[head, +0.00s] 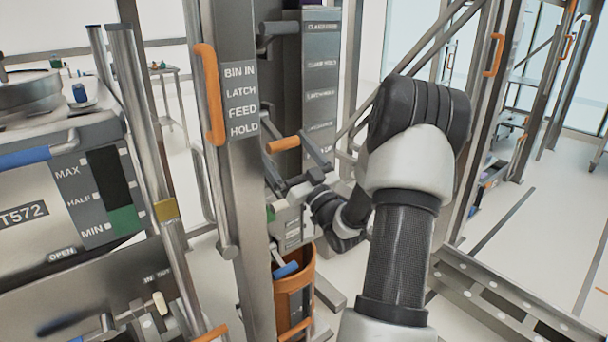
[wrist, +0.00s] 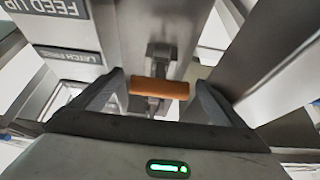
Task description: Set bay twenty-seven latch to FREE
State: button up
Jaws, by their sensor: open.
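An orange-gripped lever (head: 283,145) sticks out beside the central metal post and also shows in the wrist view (wrist: 160,88). I take it to be the latch lever, but I see no bay number. My gripper (head: 287,155) is open, with one finger on each side of the orange grip in the wrist view (wrist: 158,92). I see gaps at both ends of the grip, and the fingers are not closed on it. The lever's grey mount (wrist: 160,55) is behind the grip. An upside-down label plate (wrist: 68,55) to its left seems to start with LATCH; the second word is unclear.
The post carries a sign (head: 241,100) reading BIN IN, LATCH, FEED, HOLD, and a vertical orange handle (head: 209,95). An orange bin (head: 294,300) stands below my gripper. A machine marked T572 (head: 60,190) fills the left. Metal rails (head: 510,300) run along the lower right.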

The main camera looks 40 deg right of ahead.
jog(key=v, duration=1)
jog(key=shift+s+f, duration=0.25)
jog(key=shift+s, duration=0.05)
jog(key=shift+w, duration=0.15)
